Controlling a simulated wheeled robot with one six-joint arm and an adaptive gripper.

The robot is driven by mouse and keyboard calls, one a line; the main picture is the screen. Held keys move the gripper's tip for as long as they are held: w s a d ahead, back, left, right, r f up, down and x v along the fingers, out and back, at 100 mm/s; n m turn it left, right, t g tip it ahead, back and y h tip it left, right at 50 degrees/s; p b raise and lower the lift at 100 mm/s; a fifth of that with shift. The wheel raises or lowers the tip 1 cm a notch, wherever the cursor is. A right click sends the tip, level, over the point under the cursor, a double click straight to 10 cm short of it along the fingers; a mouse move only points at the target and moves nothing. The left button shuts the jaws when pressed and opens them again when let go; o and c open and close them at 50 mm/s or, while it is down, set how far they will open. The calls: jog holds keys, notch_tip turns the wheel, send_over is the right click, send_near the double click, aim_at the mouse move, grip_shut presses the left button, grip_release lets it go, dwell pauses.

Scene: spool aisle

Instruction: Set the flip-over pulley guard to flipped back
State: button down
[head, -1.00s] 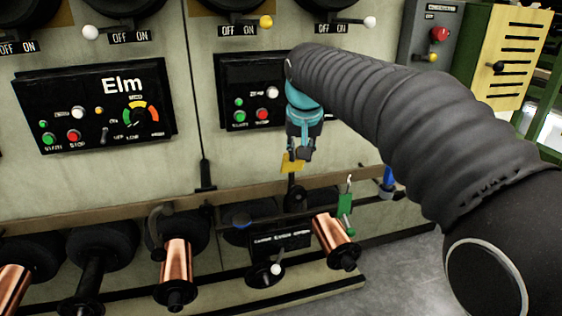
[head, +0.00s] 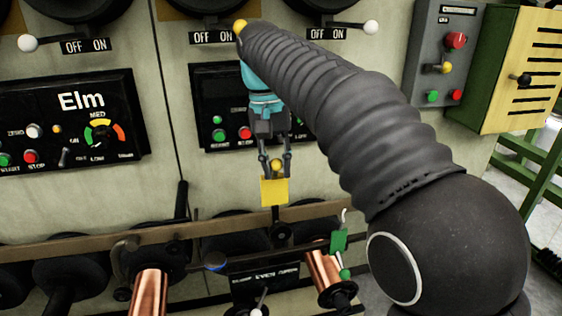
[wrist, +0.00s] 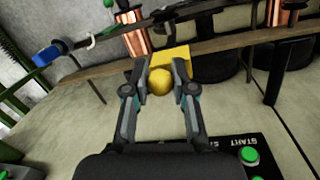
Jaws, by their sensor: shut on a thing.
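The pulley guard appears to be the yellow plate (head: 274,192) with a yellow ball knob (head: 277,165) at its upper edge, by the brown rail. A black round part shows just below the plate. My gripper (head: 274,163) reaches down from above and is shut on the ball knob. In the wrist view, the knob (wrist: 160,82) sits between the two fingertips (wrist: 159,88), with the yellow plate (wrist: 178,62) just beyond it. The plate's hinge is hidden, and I cannot tell its exact tilt.
The brown rail (head: 110,243) runs below the machine front. Copper spools (head: 150,292) and a green tag (head: 338,242) are close by. A black control panel (head: 215,75) is behind my arm. A yellow slotted box (head: 518,70) stands at the right.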

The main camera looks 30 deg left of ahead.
jog(key=shift+f, duration=0.2)
jog(key=c, duration=0.9)
grip_release()
jog(key=shift+c, duration=0.2)
jog(key=shift+r, duration=0.1)
